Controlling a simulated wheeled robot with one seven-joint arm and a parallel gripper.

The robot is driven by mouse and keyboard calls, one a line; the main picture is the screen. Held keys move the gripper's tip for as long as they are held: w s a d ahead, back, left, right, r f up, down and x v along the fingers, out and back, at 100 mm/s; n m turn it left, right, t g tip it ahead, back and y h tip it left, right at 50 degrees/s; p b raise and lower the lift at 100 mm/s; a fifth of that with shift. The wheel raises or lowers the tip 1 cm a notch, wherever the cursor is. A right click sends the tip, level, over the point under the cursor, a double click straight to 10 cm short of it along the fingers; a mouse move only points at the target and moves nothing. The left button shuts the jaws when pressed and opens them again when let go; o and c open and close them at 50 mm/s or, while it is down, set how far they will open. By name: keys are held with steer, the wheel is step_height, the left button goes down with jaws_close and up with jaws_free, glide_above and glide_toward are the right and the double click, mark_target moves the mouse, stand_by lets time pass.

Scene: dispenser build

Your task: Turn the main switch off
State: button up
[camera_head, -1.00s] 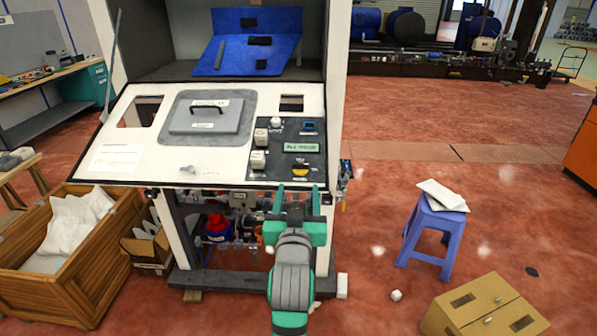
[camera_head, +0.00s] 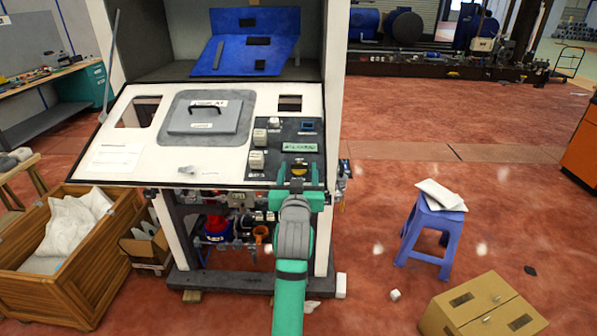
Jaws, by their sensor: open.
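The dispenser's white sloped panel (camera_head: 110,135) carries a dark control section (camera_head: 310,133) at its right. A small black and yellow control, which looks like the main switch (camera_head: 298,168), sits low on that section. My gripper (camera_head: 298,174) is open in front of it, with one teal finger on each side of it in the picture. I cannot tell whether the fingers touch the switch or the panel. The switch's lower part is hidden by my gripper, and its setting is too small to read.
White block-like buttons (camera_head: 257,160) and a green label (camera_head: 300,147) lie close by on the control section. A grey lid with a black handle (camera_head: 205,117) is farther left. Pipes and fittings (camera_head: 225,232) fill the space below the panel. A blue stool (camera_head: 427,238) stands to the right.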

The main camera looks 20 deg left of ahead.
steer(key=c, duration=1.1)
steer(key=shift+o, duration=0.2)
